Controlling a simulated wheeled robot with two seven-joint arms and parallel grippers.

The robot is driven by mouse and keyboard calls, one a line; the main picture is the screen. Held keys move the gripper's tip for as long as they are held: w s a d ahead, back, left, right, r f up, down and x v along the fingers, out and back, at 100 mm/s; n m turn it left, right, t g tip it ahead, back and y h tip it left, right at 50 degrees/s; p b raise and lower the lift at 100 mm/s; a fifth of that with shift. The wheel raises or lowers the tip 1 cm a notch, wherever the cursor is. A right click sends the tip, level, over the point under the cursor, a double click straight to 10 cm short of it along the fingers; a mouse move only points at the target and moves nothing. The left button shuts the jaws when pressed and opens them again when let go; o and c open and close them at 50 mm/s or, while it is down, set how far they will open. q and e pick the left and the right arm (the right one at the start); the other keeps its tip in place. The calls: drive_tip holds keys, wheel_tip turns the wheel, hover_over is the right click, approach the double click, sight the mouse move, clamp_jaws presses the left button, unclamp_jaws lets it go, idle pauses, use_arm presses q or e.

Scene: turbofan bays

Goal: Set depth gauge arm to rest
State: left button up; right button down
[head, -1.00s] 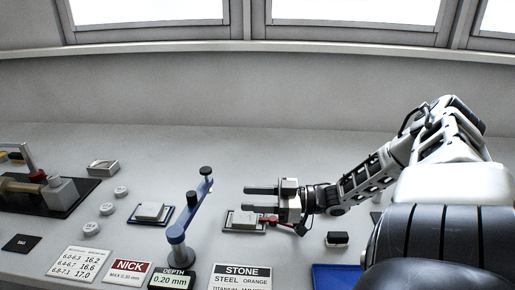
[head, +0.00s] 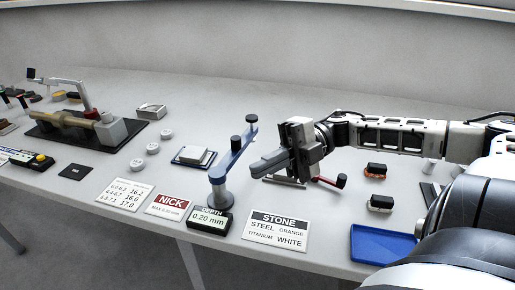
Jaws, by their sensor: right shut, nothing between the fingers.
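The depth gauge has a grey-blue post (head: 221,190) and a blue swing arm (head: 236,152) that reaches away toward the back, with black knobs on it. Its display (head: 209,219) reads "DEPTH 0.20 mm". My right gripper (head: 257,168) is shut and empty, just right of the swing arm, its fingers pointing left. I cannot tell whether the fingertips touch the arm. A pale block (head: 194,156) sits on a blue-edged pad left of the arm. Another pad is mostly hidden under my right gripper. My left gripper is not in view.
A red-handled tool (head: 330,181) is beside my right gripper. Two brush-like blocks (head: 376,170) and a blue tray (head: 382,245) are at right. NICK (head: 170,205) and STONE (head: 277,231) cards line the front. A fixture on a black mat (head: 88,135) is at left.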

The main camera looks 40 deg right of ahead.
drive_tip(key=w+d+n+t+h+b, duration=0.4)
drive_tip(key=d+n+t+h, duration=0.2)
drive_tip(key=d+n+h, duration=0.6)
use_arm(q)
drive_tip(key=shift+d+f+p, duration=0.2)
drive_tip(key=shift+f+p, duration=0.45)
drive_tip(key=shift+p, duration=0.3)
use_arm(e)
drive_tip(key=w+a+f+m+h, duration=0.1)
drive_tip(key=w+a+f, duration=0.1)
drive_tip(key=w+f, duration=0.4)
drive_tip(key=shift+w+a+f+m+h, duration=0.2)
drive_tip(key=shift+w+f+m+h, duration=0.2)
drive_tip(key=shift+w, duration=1.35)
